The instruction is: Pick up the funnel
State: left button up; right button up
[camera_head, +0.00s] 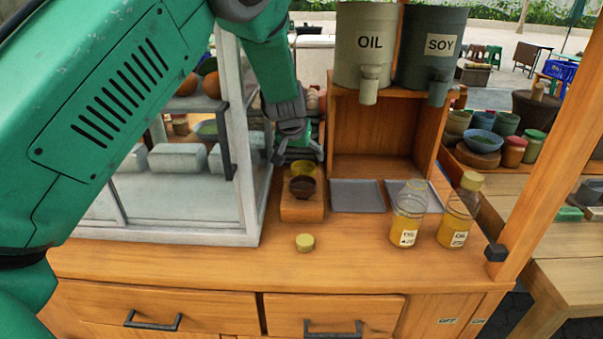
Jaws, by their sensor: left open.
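The funnel (303,170) appears to be the small translucent yellow piece with a dark lower part. It sits on a small wooden block (302,207) on the cart counter. My left gripper (287,151) comes down from the top behind and slightly left of the funnel. It is open, and its fingers are partly hidden, so I cannot tell whether they touch the funnel. My right gripper is not in view.
Two labelled bottles (408,215) (458,212) stand at right; one is uncapped, and a loose cap (305,242) lies in front of the block. OIL (366,45) and SOY (430,50) dispensers stand behind. A glass case (190,195) borders the left.

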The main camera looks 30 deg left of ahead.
aim_at(304, 167)
pick_arm(q)
jog(key=w+f, duration=0.2)
jog(key=f, duration=0.1)
jog(key=shift+d, duration=0.1)
jog(key=x, duration=0.4)
jog(key=shift+a+f, duration=0.25)
jog(key=shift+a, duration=0.1)
jog(key=shift+w+a+f, duration=0.1)
jog(key=shift+a+f, duration=0.05)
jog(key=shift+a, duration=0.1)
jog(key=shift+d, duration=0.35)
jog(key=c, duration=1.1)
